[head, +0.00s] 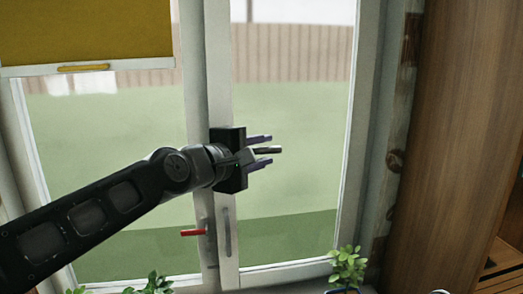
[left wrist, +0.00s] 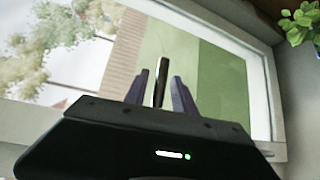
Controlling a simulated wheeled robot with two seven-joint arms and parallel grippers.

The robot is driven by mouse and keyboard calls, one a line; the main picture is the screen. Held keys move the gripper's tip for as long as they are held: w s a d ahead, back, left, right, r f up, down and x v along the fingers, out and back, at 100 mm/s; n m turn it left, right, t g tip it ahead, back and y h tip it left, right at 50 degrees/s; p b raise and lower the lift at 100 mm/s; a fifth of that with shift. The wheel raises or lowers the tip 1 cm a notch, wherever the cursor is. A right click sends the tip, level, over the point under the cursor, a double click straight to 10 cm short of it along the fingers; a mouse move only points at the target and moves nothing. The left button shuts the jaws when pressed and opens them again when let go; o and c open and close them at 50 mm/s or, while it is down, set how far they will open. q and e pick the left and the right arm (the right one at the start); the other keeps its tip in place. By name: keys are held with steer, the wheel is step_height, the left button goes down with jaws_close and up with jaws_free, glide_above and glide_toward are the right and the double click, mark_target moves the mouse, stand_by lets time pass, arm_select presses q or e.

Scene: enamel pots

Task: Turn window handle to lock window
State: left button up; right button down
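My left gripper (head: 268,150) is in front of the window's middle frame post, with its two purple-grey fingers apart. A slim dark bar (head: 270,150), which looks like a window handle, lies between the fingers. In the left wrist view the bar (left wrist: 161,82) stands between the fingers with a gap on each side. Its mount is hidden by the gripper. A red handle (head: 193,232) sticks out to the left, lower on the middle post, apart from the gripper. The window (head: 228,270) looks shut. My right gripper is not in view.
A yellow blind (head: 85,30) covers the upper left pane. A small potted plant (head: 347,266) stands at the sill's right, with more leaves (head: 150,284) at bottom left. A wooden cabinet (head: 450,130) bounds the right. The space before the right pane is free.

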arm_select(q)
jaws_close()
stand_by(1.2)
